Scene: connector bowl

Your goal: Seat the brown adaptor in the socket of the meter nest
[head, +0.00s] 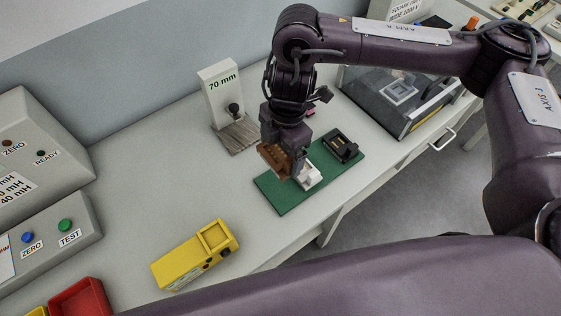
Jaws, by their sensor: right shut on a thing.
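The brown adaptor (272,159) is at my right gripper (294,172), which is shut on it low over the green mat (280,200). The gripper hides part of the adaptor. A white block with a recess (311,178) is on the mat, right beside the fingertips; I cannot tell whether the adaptor touches it. A black holder with yellow marks (340,146) is on the mat's far right part. A yellow meter-like case (195,256) with an open frame at one end lies on the table. I cannot tell which of these is the meter nest. My left gripper is not in view.
A white "70 mm" post (220,92) with a ridged grey base stands behind the mat. A glass-fronted case (400,100) is at right. Grey button consoles (45,245) and a red bin (81,299) are at left. The table between consoles and mat is mostly clear.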

